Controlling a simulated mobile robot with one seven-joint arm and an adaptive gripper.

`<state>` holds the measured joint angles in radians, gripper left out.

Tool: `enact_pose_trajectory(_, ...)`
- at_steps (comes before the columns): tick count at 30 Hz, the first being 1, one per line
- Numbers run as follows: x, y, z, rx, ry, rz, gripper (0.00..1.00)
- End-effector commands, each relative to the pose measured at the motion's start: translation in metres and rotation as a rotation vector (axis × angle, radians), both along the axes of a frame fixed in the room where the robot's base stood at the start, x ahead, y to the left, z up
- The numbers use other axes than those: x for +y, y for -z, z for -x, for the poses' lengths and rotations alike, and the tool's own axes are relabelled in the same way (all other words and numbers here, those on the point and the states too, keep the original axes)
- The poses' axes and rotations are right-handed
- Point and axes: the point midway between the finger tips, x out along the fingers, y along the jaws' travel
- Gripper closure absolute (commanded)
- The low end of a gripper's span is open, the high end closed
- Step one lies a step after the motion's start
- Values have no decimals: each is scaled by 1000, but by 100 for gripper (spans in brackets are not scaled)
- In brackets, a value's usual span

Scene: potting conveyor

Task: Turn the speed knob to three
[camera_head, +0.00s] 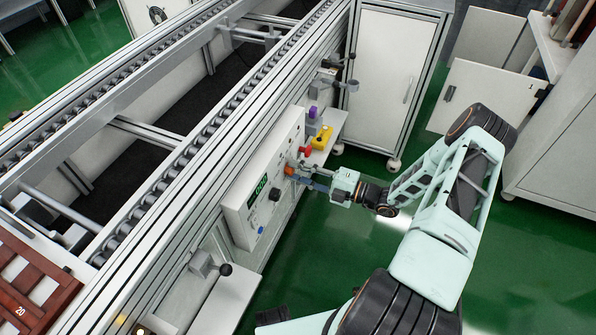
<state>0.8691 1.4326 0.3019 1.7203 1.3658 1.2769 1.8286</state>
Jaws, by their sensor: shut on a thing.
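The control panel (238,198) is a pale box on the side of the conveyor frame, with a green lit display (262,187). A small orange knob-like part (289,170) sits on its face, partly hidden by my gripper. A black round knob (274,195) is below the display, clear of the fingers. My gripper (293,175) reaches in from the right and is shut at the orange part. Markings are too small to read, so I cannot tell which knob is for speed or its setting.
A red part (304,150), a yellow block (322,138) and a purple item (313,112) are just behind my gripper. A white cabinet (393,75) is at the back.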

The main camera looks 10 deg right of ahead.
Motion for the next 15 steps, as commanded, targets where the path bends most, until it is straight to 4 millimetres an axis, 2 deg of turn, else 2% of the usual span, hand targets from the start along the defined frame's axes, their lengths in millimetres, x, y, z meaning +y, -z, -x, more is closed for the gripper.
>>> enact_pose_trajectory(13,0,1,2,12,-1,-6,98)
enact_pose_trajectory(14,0,1,2,12,-1,-6,72)
enact_pose_trajectory(15,0,1,2,11,-1,-6,68)
